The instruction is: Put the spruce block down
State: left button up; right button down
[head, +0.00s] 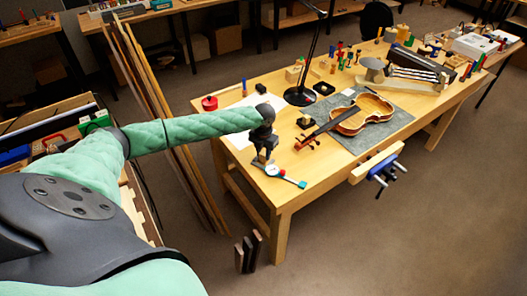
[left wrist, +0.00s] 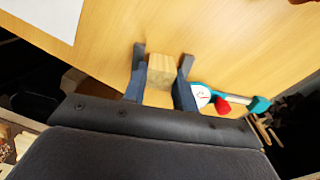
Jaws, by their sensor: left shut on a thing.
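The spruce block (left wrist: 160,73) is a small pale wooden block in the left wrist view, held between the two dark fingers of my left gripper (left wrist: 162,84). In the head view my left gripper (head: 264,161) points down at the near left corner of the bench (head: 290,199). The block is too small or hidden to make out there. The bench top lies just beyond the block in the left wrist view; I cannot tell whether the block touches it. My right gripper is not in view.
A dial tool with a teal handle (head: 286,176) lies close beside the left gripper. A violin (head: 362,113) rests on a grey mat (head: 388,133) to the right. A red pot (head: 209,103) and white paper (head: 238,134) lie behind; a blue vise (head: 383,174) is on the front edge.

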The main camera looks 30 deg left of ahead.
aim_at(264, 153)
pick_arm(q)
jog(key=shift+f, duration=0.1)
jog(key=o, duration=1)
jog(key=shift+o, duration=0.2)
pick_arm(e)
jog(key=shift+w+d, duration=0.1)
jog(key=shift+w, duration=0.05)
pick_arm(q)
jog(key=shift+r, duration=0.3)
notch_tip(264, 153, up, 12)
jog(key=b, duration=0.4)
jog(key=shift+f, duration=0.2)
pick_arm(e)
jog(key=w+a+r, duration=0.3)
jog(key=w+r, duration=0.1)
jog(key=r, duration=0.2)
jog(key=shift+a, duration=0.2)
